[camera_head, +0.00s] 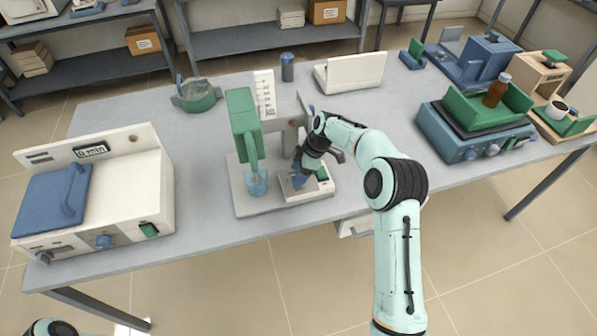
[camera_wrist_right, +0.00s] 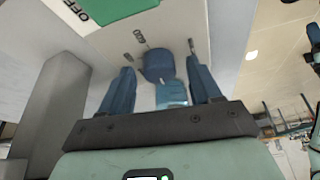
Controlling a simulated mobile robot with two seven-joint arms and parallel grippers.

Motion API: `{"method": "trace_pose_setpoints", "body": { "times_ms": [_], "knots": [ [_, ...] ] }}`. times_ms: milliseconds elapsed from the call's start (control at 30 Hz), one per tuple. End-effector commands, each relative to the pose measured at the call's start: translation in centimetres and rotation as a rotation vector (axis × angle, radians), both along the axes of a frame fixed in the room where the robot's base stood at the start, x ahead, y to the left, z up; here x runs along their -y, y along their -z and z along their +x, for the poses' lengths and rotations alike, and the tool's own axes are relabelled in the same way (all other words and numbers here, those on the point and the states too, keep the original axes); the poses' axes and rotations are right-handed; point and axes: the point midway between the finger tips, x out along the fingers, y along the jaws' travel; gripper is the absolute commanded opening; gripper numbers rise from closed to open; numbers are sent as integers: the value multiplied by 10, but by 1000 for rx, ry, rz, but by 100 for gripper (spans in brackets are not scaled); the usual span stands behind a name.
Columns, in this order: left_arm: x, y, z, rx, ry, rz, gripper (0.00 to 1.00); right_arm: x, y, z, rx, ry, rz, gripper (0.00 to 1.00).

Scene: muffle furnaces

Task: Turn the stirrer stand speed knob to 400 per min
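The stirrer stand has a green head (camera_head: 242,112) over a pale base (camera_head: 247,205), with a small beaker (camera_head: 257,186) below the head. Its low control box (camera_head: 312,191) sits on the right of the base. My right gripper (camera_head: 298,176) reaches down to this box and hides the knob in the head view. In the right wrist view, the blue speed knob (camera_wrist_right: 158,64) lies between the two blue fingers of the right gripper (camera_wrist_right: 162,88). The fingers are apart, with gaps beside the knob. A "600" mark shows beside the knob; its exact setting is unclear. My left gripper is not in view.
A green switch marked OFF (camera_wrist_right: 110,8) is near the knob. A white device with a blue lid (camera_head: 55,200) stands at left. A blue device with a green tray (camera_head: 470,140) and brown bottle (camera_head: 497,91) stands at right. The table's front middle is clear.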

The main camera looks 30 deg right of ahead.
Motion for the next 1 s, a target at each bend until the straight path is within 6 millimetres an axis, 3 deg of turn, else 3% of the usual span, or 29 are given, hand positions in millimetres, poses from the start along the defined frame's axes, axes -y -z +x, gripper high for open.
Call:
{"method": "trace_pose_setpoints", "body": {
  "times_ms": [33, 167, 567, 1000],
  "knots": [
    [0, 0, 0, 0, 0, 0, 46, 0, 0, 0, 0, 0, 0, 50],
    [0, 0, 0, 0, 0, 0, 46, 0, 0, 0, 0, 0, 0, 8],
    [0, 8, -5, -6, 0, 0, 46, 0, 0, -1, 2, 55, -1, 7],
    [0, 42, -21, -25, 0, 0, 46, -2, 1, -2, 5, 392, 0, 7]
  ]
}}
